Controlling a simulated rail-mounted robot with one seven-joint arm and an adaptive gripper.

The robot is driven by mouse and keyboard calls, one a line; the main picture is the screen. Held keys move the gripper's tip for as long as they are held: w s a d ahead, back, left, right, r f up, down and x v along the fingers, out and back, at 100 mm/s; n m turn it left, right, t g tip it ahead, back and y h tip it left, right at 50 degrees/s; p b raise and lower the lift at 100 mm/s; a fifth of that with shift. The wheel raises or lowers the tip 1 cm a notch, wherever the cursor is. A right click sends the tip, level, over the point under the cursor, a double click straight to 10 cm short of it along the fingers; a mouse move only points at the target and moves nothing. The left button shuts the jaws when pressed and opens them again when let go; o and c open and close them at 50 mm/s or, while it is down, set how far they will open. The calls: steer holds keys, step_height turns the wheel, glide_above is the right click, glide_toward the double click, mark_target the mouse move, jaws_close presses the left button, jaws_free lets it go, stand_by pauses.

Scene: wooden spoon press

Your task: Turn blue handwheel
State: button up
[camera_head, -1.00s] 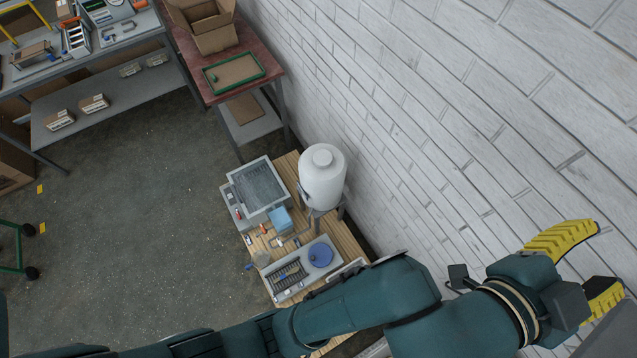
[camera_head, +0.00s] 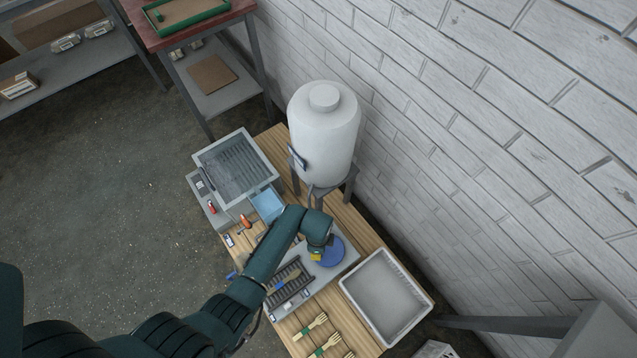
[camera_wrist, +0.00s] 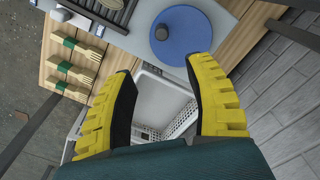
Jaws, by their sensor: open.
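The blue handwheel (camera_head: 329,252) is a flat disc on the grey press plate at the middle of the wooden bench. In the head view my gripper (camera_head: 316,254) is over its left side and hides part of it. In the wrist view the whole disc of the handwheel (camera_wrist: 184,38) shows beyond the fingertips, with a small dark knob (camera_wrist: 161,32) near its left edge. My gripper (camera_wrist: 160,85) is open there, its two yellow fingers apart and nothing between them. I cannot tell how high the fingers are above the wheel.
A white tank (camera_head: 322,130) on a grey stand rises behind the wheel, near the brick wall. A white crate (camera_head: 424,300) stands to the right. Wooden forks (camera_head: 312,326) lie at the front. A grey basin (camera_head: 238,160) and small blue box (camera_head: 268,205) are farther back.

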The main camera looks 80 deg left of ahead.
steer(key=b, duration=1.1)
glide_toward(328, 249)
steer(key=s+d+f, duration=0.2)
steer(key=f, duration=0.1)
steer(key=s+f, duration=0.2)
steer(key=shift+s+d+f, duration=0.1)
steer(key=shift+d+f, duration=0.1)
steer(key=shift+d, duration=0.2)
jaws_close()
